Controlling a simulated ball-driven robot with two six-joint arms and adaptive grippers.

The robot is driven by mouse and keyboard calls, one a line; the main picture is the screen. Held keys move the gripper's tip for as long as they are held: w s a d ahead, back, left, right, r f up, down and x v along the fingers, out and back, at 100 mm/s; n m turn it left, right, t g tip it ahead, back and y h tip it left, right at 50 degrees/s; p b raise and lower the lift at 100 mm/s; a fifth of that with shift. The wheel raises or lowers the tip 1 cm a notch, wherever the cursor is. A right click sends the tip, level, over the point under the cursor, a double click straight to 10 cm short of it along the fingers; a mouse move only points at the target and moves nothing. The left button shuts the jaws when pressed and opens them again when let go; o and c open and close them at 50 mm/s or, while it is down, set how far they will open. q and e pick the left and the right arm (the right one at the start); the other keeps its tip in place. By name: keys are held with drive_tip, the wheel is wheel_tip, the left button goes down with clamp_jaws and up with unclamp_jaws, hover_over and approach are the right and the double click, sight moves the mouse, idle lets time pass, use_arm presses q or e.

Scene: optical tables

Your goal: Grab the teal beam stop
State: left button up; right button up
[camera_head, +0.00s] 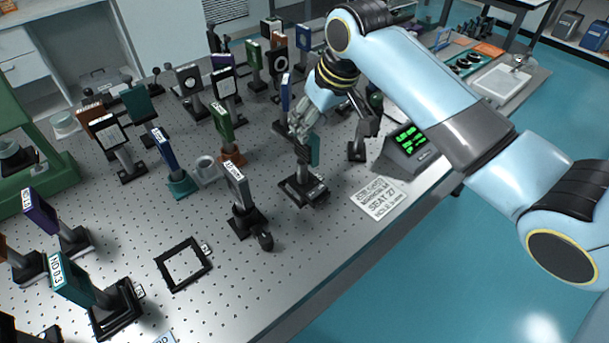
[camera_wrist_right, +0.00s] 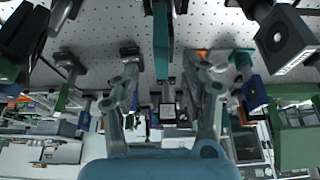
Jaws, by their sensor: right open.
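A teal upright plate (camera_head: 313,149), which looks like the teal beam stop, stands on a black post base (camera_head: 303,191) near the table's right edge. My right gripper (camera_head: 299,125) is at the plate's upper left side and partly hides it. In the right wrist view the teal plate (camera_wrist_right: 161,40) shows edge-on, lined up between the spread fingers of my right gripper (camera_wrist_right: 165,62). The fingers are open, with a gap on each side of the plate; I cannot tell whether the plate is between the tips in depth. My left gripper is not in view.
A mount labelled on top (camera_head: 237,185) stands left of the teal plate, and a dark mount (camera_head: 360,130) stands to its right. A green-lit display box (camera_head: 409,143) and a paper card (camera_head: 378,197) lie near the edge. Several other mounts crowd the table's left and back.

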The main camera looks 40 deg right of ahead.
drive_tip(key=p+x, duration=0.1)
drive_tip(key=x, duration=0.7)
drive_tip(key=shift+s+a, duration=0.15)
clamp_jaws()
